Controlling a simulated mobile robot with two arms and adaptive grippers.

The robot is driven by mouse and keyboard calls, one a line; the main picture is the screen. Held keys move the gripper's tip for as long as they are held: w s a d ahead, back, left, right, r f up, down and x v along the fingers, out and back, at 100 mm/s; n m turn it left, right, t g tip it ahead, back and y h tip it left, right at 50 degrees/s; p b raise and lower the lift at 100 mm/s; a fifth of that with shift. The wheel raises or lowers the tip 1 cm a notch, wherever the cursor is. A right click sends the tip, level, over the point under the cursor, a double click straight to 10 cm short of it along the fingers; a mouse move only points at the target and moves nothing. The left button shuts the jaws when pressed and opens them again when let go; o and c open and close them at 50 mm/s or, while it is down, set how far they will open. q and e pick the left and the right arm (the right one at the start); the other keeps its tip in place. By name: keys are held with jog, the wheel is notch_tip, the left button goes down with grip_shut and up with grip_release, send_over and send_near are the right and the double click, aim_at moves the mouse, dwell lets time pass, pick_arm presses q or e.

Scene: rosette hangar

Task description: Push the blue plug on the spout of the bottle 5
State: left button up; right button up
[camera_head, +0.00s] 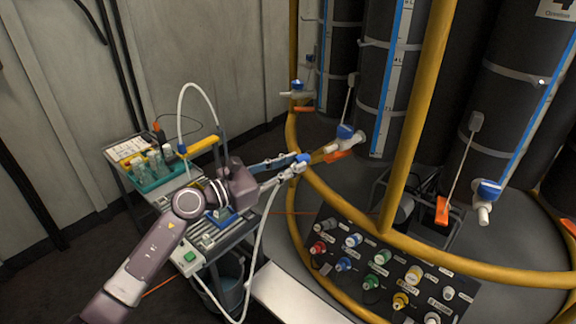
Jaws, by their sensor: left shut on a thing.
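My left gripper (298,163) reaches in from the left and is shut on the small blue plug (303,157), just left of a black bottle's spout. The nearest spout is the white one with a blue valve (348,138), low on the middle black bottle (383,75); an orange piece (338,155) sits below it. The plug is left of this spout and appears apart from it. I cannot read which bottle is number 5. My right gripper is not in view.
A yellow rail (455,273) curves around the bottles, with an upright yellow post (417,115). A panel of coloured connectors (385,265) lies below. A cart (125,150) with a green vial rack (155,175) stands left. A white hose (252,262) hangs beneath my gripper.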

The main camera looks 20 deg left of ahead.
aim_at(307, 159)
pick_arm(q)
jog(key=x, duration=0.2)
jog(key=shift+w+d, duration=0.15)
jog(key=shift+w, duration=0.25)
jog(key=shift+x, duration=1)
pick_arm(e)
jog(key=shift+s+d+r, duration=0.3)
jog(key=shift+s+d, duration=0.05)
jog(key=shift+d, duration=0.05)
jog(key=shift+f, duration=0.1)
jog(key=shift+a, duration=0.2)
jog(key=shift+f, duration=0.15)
pick_arm(q)
jog(key=shift+d, duration=0.1)
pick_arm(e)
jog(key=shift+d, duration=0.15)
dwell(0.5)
pick_arm(q)
jog(key=shift+w+d, duration=0.25)
jog(key=shift+w, duration=0.15)
jog(key=o, duration=1)
